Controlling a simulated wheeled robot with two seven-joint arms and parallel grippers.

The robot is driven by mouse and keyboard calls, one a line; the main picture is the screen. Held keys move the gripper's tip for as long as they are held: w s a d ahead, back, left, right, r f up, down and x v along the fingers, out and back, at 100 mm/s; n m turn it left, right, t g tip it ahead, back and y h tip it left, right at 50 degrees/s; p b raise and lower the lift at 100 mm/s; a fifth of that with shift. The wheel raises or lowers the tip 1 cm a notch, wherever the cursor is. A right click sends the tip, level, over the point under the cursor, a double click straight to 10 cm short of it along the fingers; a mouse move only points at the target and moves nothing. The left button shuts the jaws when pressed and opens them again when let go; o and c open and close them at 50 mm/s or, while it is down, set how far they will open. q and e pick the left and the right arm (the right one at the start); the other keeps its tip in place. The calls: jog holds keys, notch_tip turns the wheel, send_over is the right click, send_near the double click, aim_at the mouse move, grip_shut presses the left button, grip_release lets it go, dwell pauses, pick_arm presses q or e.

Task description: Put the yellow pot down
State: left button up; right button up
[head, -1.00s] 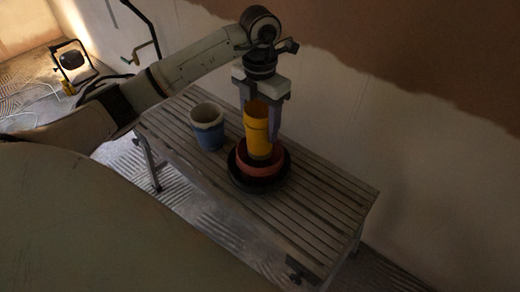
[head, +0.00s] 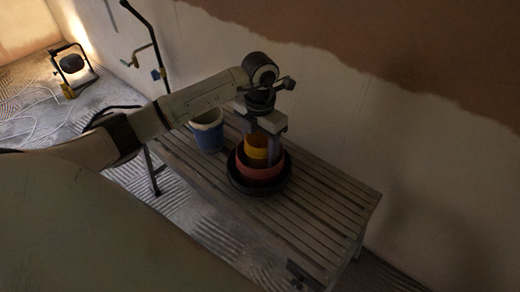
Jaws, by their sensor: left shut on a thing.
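The yellow pot (head: 257,147) stands upright inside a reddish pot (head: 258,172), and its lower part is hidden by that pot's rim. The reddish pot sits in a black round dish or pot (head: 248,189) on the slatted bench. My left gripper (head: 266,151) comes from above, shut on the yellow pot. I cannot tell whether the yellow pot touches the bottom inside. My right gripper does not show.
A blue and white bucket (head: 207,134) stands on the slatted bench (head: 318,211), left of the stacked pots. The bench's right part is clear. A wall rises behind it. A lit work lamp (head: 72,64) stands on the floor at far left.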

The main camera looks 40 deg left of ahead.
pick_arm(q)
jog(key=shift+f, duration=0.3)
jog(key=o, duration=0.8)
jog(key=shift+r, duration=0.1)
jog(key=shift+r, duration=0.3)
notch_tip(320, 180, up, 12)
jog(key=p, duration=0.2)
jog(key=shift+p, duration=0.3)
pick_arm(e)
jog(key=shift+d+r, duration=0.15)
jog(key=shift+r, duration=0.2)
pick_arm(q)
jog(key=shift+d, duration=0.1)
